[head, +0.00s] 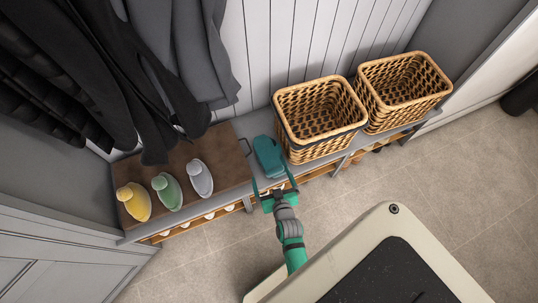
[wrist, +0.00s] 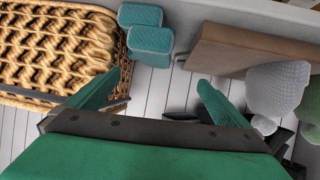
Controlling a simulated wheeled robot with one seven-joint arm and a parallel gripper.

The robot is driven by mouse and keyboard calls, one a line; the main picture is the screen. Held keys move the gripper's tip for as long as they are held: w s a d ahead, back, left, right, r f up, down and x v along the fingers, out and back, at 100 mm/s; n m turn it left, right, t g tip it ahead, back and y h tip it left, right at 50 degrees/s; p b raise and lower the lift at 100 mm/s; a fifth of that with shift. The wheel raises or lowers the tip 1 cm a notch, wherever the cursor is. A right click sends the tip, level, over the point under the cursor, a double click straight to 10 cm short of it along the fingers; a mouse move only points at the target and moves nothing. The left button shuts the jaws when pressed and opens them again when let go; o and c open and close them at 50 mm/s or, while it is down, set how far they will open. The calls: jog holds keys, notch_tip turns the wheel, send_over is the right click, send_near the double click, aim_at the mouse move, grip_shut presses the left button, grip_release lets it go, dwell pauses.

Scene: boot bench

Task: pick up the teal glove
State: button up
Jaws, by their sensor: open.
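The teal glove (head: 268,155) lies on the grey bench top, between a brown slab and the left wicker basket. In the wrist view the glove (wrist: 150,39) shows as two teal ribbed parts beyond my fingertips, nearer the left finger. My gripper (head: 272,184) is at the front edge of the bench, just in front of the glove in the head view. Its two fingers stand wide apart with nothing between them; they also show in the wrist view (wrist: 160,82). I see no contact with the glove.
Two wicker baskets (head: 318,118) (head: 400,90) stand to the right. Yellow (head: 134,202), green (head: 167,191) and grey (head: 200,178) rounded items rest on the brown slab (head: 225,152) at left. Dark coats (head: 110,70) hang above it. Bare floor lies in front.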

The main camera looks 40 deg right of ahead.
jog(key=m, duration=0.1)
send_near(269, 154)
jog(key=shift+w+d+g, duration=0.15)
jog(key=shift+w+g, duration=0.1)
jog(key=shift+g, duration=0.05)
jog(key=shift+x, duration=5.3)
jog(key=shift+r, duration=0.1)
jog(key=c, duration=0.8)
